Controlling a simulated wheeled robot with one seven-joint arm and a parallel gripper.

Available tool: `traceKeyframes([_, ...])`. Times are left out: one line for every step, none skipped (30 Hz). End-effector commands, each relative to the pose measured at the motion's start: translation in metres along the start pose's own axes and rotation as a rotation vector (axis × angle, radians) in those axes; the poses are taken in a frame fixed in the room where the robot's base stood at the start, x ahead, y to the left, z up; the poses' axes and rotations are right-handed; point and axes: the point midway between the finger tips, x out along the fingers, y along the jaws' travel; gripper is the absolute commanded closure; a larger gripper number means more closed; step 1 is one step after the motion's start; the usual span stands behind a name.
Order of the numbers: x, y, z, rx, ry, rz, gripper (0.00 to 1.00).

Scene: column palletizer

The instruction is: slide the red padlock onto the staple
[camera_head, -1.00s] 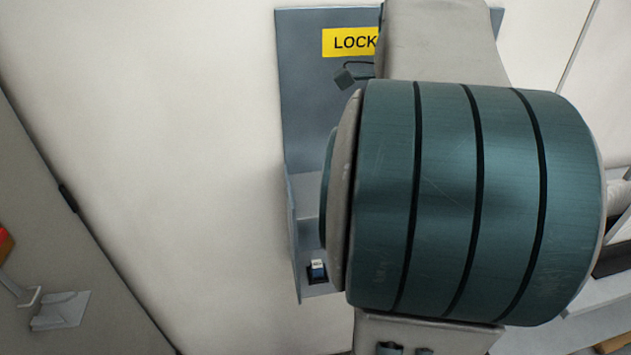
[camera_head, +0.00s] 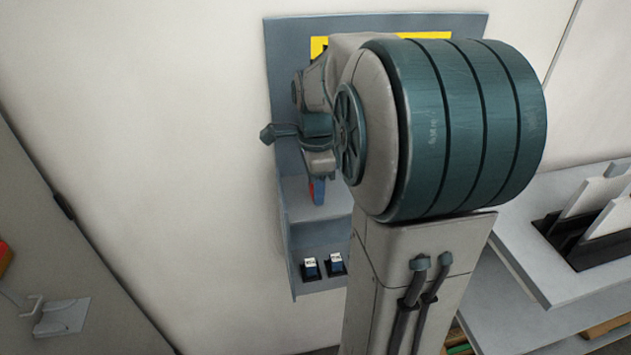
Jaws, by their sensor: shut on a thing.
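My gripper (camera_head: 318,190) is mostly hidden behind my own arm, in front of the lock board. A blue fingertip shows below the wrist. On the grey panel at the far left, a metal plate (camera_head: 62,316) with a small bent bracket sticks out, well apart from my gripper. It may be the hasp and staple; the detail is too small to tell.
The grey lock board (camera_head: 283,160) has a yellow sign (camera_head: 319,46), partly covered by my arm. A grey rack (camera_head: 515,262) stands at right. Bare wall (camera_head: 150,130) lies between board and left panel.

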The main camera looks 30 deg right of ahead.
Motion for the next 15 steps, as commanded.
traceKeyframes([0.0001, -0.0002, 0.0002, -0.001, 0.001, -0.001, 0.89])
traceKeyframes([0.0001, -0.0003, 0.0002, -0.001, 0.001, -0.002, 0.89])
traceKeyframes([0.0000, -0.0003, 0.0002, -0.001, 0.001, -0.002, 0.89])
traceKeyframes([0.0000, -0.0002, 0.0003, -0.001, 0.001, -0.002, 0.89])
traceKeyframes([0.0000, -0.0002, 0.0003, -0.001, 0.001, -0.001, 0.89])
traceKeyframes([0.0004, -0.0002, 0.0003, -0.001, 0.001, -0.001, 0.89])
traceKeyframes([0.0012, -0.0002, 0.0003, -0.002, 0.001, -0.001, 0.89])
traceKeyframes([0.0025, -0.0002, 0.0004, -0.002, 0.001, -0.001, 0.89])
traceKeyframes([0.0042, -0.0002, 0.0006, -0.002, 0.001, -0.001, 0.89])
traceKeyframes([0.0052, -0.0002, 0.0007, -0.003, 0.001, -0.001, 0.89])
traceKeyframes([0.0061, -0.0002, 0.0008, -0.003, 0.001, -0.001, 0.89])
traceKeyframes([0.0042, -0.0001, 0.0006, -0.003, 0.001, -0.001, 0.53])
traceKeyframes([0.0040, -0.0001, 0.0006, -0.003, 0.001, -0.001, 0.44])
traceKeyframes([0.0040, -0.0001, 0.0005, -0.002, 0.001, -0.001, 0.42])
traceKeyframes([0.0039, -0.0001, 0.0005, -0.002, 0.001, -0.001, 0.42])
